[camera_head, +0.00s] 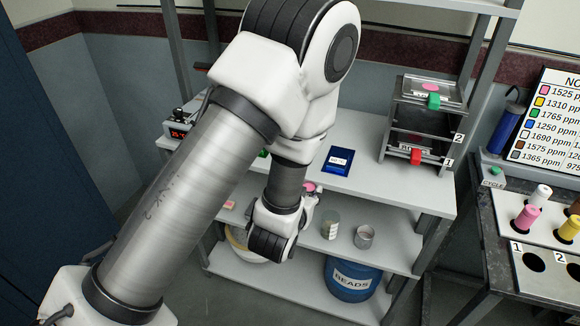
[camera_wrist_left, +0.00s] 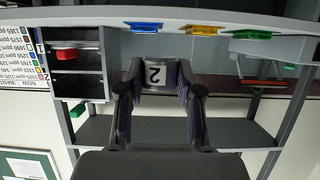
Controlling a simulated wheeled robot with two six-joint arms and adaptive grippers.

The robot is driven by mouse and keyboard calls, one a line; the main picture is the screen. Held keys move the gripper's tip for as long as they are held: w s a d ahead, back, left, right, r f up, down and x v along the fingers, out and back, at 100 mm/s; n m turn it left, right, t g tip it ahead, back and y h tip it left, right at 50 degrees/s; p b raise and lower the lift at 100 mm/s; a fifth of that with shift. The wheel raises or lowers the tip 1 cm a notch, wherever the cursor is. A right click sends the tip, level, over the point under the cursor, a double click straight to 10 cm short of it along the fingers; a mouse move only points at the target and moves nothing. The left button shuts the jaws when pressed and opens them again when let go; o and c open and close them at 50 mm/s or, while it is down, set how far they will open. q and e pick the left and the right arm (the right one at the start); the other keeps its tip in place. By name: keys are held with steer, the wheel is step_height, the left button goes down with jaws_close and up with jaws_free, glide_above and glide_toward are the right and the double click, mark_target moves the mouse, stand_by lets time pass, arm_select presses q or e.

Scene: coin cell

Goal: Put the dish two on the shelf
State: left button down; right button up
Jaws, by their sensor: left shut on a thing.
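Dish two (camera_wrist_left: 158,74), a grey round piece marked "2", sits between the fingers of my left gripper (camera_wrist_left: 160,86) in the left wrist view. The gripper is shut on it. The wrist picture is upside down. My arm hides part of the shelves. My right gripper is in neither view.
A blue tray (camera_head: 338,160) and a two-level rack (camera_head: 408,133) with green and red handles stand on the top surface. Two small cups (camera_head: 330,225) (camera_head: 364,236) stand on the middle shelf. A blue BEADS drum (camera_head: 352,281) is below.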

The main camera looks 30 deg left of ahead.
arm_select(q)
steer(key=shift+w+r, duration=0.1)
steer(key=shift+r, duration=0.15)
steer(key=shift+f, duration=0.1)
steer(key=shift+w+a, duration=0.1)
